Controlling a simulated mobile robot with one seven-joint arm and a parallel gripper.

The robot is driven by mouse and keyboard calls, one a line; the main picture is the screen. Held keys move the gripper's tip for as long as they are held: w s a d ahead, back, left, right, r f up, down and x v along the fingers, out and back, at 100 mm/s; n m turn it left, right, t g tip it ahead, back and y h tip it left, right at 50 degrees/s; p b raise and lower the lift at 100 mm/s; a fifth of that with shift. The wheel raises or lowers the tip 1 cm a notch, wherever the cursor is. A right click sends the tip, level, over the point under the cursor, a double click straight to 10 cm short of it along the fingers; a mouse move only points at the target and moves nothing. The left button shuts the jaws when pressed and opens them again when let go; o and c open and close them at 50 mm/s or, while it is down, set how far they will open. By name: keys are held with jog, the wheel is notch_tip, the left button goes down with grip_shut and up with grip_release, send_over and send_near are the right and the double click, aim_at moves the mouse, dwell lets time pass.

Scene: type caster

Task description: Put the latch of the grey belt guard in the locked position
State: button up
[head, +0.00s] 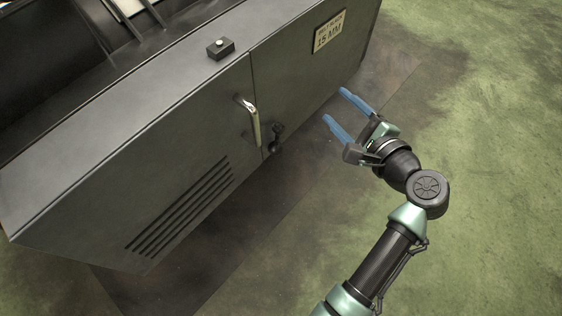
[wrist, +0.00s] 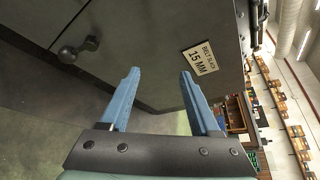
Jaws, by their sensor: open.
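The grey belt guard (head: 300,75) is the right-hand panel of the machine's front in the head view, with a "15 MM" plate. It also fills the upper middle of the wrist view (wrist: 150,40). A small dark latch (head: 274,138) with a knobbed end sits at the guard's lower left, by the seam. It also shows at upper left in the wrist view (wrist: 78,49). Whether it is locked is unclear. My gripper (head: 336,106) has two blue fingers, open and empty, right of the latch and apart from it. The fingers also show in the wrist view (wrist: 159,72).
A pale metal handle (head: 252,122) stands out left of the latch, near the seam. The left panel has vent slots (head: 180,207), and a small button box (head: 220,48) sits on top. Green floor (head: 490,150) is clear to the right. Shelves with boxes (wrist: 285,110) are far off.

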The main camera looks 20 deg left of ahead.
aim_at(277, 140)
jog(key=s+f+m+y+b, duration=0.2)
jog(key=s+f+m+b, duration=0.3)
jog(key=f, duration=0.7)
jog(key=s+f+m+y+b, duration=0.3)
jog(key=f+b, duration=0.5)
jog(key=f, duration=0.3)
jog(key=b+x, duration=0.6)
jog(key=x, duration=0.7)
jog(key=shift+s+a+f+g+b, duration=0.2)
jog(key=shift+a+f+g+b, duration=0.1)
jog(key=shift+a+g+b, duration=0.15)
grip_shut()
